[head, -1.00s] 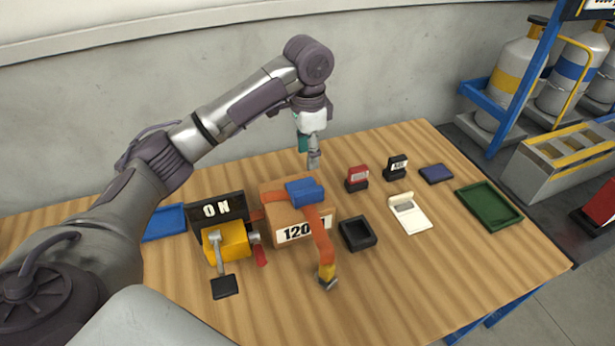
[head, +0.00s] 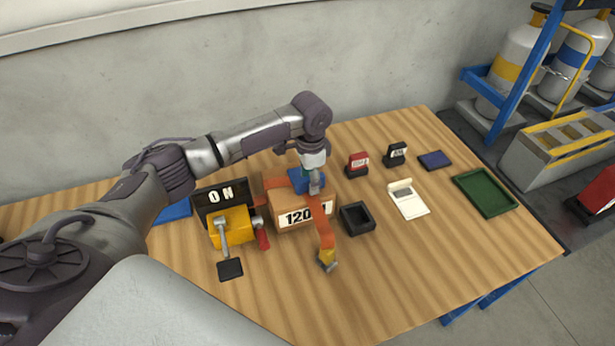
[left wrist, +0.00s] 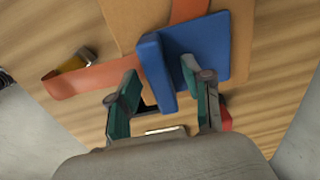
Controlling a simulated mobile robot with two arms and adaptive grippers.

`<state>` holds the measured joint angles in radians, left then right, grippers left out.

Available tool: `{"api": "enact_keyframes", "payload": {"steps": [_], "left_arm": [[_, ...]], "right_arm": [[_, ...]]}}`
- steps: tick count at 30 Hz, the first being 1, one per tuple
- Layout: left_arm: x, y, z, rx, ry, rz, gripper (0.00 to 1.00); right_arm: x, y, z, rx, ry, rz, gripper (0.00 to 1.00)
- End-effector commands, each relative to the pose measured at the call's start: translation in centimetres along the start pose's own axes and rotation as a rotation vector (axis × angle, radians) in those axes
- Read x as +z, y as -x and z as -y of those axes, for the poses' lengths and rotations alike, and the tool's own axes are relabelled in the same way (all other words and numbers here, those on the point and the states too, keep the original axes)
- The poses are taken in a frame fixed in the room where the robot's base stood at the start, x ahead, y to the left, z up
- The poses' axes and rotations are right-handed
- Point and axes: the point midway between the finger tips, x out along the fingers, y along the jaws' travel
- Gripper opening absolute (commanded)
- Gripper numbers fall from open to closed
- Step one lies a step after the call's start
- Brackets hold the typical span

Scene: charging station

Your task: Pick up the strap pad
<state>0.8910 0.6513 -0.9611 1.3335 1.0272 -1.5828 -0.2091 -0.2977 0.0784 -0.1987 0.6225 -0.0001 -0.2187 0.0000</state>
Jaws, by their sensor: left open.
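The strap pad (head: 298,180) is a blue piece on the orange strap (head: 322,232), on top of the brown box (head: 285,208) marked with a number. In the left wrist view the strap pad (left wrist: 210,45) shows a flat plate and a raised blue ridge. My left gripper (head: 315,188) points down at the pad and hides part of it. In the left wrist view its open fingers (left wrist: 160,72) stand on either side of the ridge; I cannot tell if they touch it. My right gripper is not in view.
Left of the box stand a yellow device (head: 230,228) with a lever and an ON sign (head: 220,196). The front right table is clear.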

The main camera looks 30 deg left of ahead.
Motion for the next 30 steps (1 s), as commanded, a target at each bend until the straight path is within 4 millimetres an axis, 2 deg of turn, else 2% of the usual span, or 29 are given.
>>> {"api": "enact_keyframes", "payload": {"steps": [7,16,26,30], "left_arm": [[0.0,-0.21,0.02,-0.001,0.0,0.0,0.5],[0.01,-0.17,0.03,-0.001,0.0,0.0,0.0],[-0.01,-0.03,0.05,-0.001,0.0,-0.001,0.0],[-0.04,0.75,0.08,-0.002,0.0,-0.002,0.0]], "right_arm": [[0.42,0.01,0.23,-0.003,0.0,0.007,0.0],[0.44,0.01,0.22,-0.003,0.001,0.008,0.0],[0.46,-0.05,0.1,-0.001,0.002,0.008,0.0],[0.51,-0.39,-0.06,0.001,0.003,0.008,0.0]]}}
